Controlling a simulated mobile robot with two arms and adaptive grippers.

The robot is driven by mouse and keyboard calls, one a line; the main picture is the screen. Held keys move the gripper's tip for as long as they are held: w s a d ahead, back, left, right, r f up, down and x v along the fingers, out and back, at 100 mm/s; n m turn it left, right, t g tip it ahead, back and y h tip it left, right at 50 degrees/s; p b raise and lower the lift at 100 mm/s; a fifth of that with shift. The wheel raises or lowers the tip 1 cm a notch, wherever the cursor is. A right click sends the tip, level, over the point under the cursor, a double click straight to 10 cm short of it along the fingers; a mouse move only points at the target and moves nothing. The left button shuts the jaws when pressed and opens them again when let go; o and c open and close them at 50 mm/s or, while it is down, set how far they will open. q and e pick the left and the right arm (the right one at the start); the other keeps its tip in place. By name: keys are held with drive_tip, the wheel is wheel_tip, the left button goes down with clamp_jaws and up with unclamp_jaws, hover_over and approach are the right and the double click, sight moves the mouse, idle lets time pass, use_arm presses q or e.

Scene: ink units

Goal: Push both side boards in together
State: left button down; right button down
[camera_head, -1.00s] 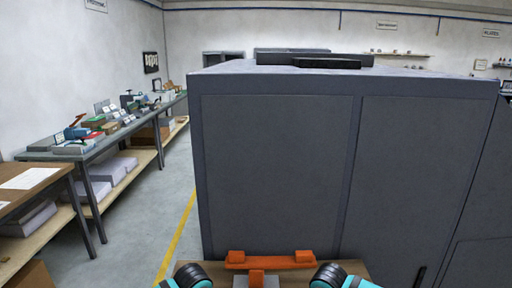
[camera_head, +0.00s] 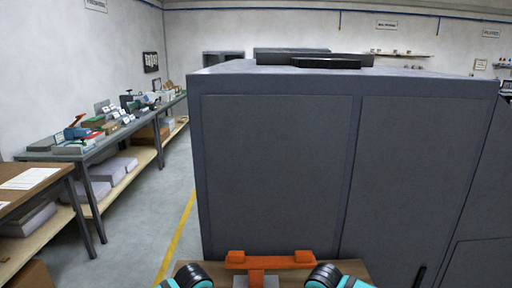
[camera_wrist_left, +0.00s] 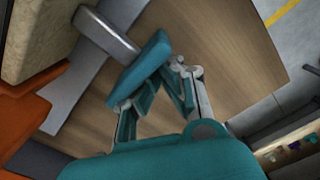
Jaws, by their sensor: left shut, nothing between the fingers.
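The orange part (camera_head: 270,260) stands on a wooden tabletop (camera_head: 352,268) at the bottom middle of the head view, with a grey piece under it. Only black and teal ends of my left and right arms show on either side of it; no fingers show there. In the left wrist view my left gripper (camera_wrist_left: 172,64) is shut and empty over the wooden top. A grey round-edged bar (camera_wrist_left: 106,32) lies by its teal finger pad; I cannot tell if they touch. Orange surfaces (camera_wrist_left: 28,118) and a beige block (camera_wrist_left: 38,38) are at the left. I cannot clearly make out the side boards.
A large grey cabinet (camera_head: 275,170) stands close behind the tabletop. A workbench (camera_head: 95,143) with small items runs along the left. Free floor with a yellow line (camera_head: 176,240) lies between them.

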use_arm(q)
drive_tip(key=shift+a+r, duration=0.35)
drive_tip(key=shift+a, duration=0.5)
drive_tip(key=shift+a+r, duration=0.3)
drive_tip(key=shift+a, duration=0.5)
drive_tip(key=shift+a+r, duration=0.35)
drive_tip(key=shift+a, duration=0.5)
use_arm(e)
drive_tip(key=shift+d+r, duration=0.35)
drive_tip(key=shift+d, duration=0.5)
drive_tip(key=shift+d+r, duration=0.3)
drive_tip(key=shift+d, duration=0.5)
drive_tip(key=shift+d+r, duration=0.35)
drive_tip(key=shift+d, duration=0.5)
use_arm(q)
drive_tip(key=shift+s, duration=0.1)
use_arm(e)
drive_tip(key=shift+s, duration=0.1)
